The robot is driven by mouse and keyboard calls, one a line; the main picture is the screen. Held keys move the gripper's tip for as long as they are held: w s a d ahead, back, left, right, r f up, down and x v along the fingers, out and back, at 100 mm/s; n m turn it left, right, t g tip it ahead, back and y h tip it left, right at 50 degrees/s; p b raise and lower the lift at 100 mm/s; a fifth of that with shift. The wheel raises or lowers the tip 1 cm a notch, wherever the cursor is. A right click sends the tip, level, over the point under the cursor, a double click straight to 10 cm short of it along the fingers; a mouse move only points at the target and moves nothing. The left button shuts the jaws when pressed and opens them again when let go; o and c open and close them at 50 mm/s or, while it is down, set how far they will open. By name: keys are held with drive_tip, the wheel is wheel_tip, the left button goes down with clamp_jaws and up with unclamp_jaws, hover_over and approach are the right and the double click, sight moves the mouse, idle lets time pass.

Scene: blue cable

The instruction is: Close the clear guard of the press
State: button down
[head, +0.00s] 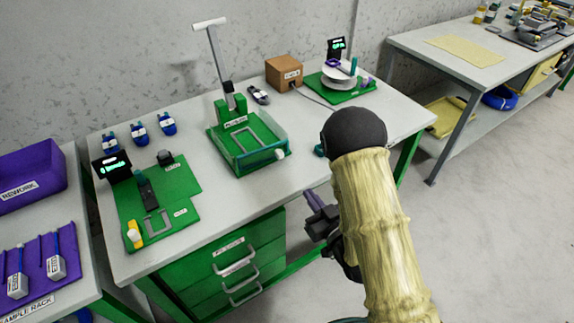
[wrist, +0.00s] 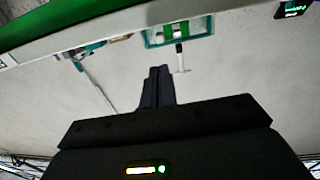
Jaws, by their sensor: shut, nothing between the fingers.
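The press (head: 238,120) stands on the table with a green base and a raised lever with a white handle. Its clear guard (head: 262,158) shows as a tinted see-through panel low around the front of the base, with a white knob at its front right; I cannot tell its exact angle. My gripper (head: 313,201) is beyond the table's front edge, right of and nearer than the press, not touching it. In the wrist view its fingers (wrist: 158,86) are together and empty, and the press (wrist: 180,36) shows at the top, partly cut off.
A green fixture board (head: 160,205) with a small display lies left of the press. Several blue items stand behind it. A brown box (head: 284,72) and a green stand with white discs (head: 340,80) are at the back right. The tabletop in front of the press is clear.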

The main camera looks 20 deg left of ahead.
sight(284, 155)
drive_tip(key=b+x, duration=0.2)
drive_tip(key=x, duration=1.1)
drive_tip(key=shift+w+a+f, duration=0.1)
drive_tip(key=shift+w+a, duration=0.15)
drive_tip(key=shift+w, duration=0.05)
drive_tip(key=shift+w+a+b, duration=0.35)
drive_tip(key=shift+w+b, duration=0.05)
drive_tip(key=shift+w, duration=0.3)
drive_tip(key=shift+w+a+r, duration=0.15)
drive_tip(key=shift+r, duration=0.25)
drive_tip(key=shift+d+f, duration=0.1)
drive_tip(key=shift+d, duration=0.15)
drive_tip(key=b+v, duration=0.1)
drive_tip(key=v, duration=1.3)
drive_tip(key=shift+w+d+f+b, duration=0.2)
drive_tip(key=shift+w+d+b, duration=0.1)
drive_tip(key=shift+d, duration=0.15)
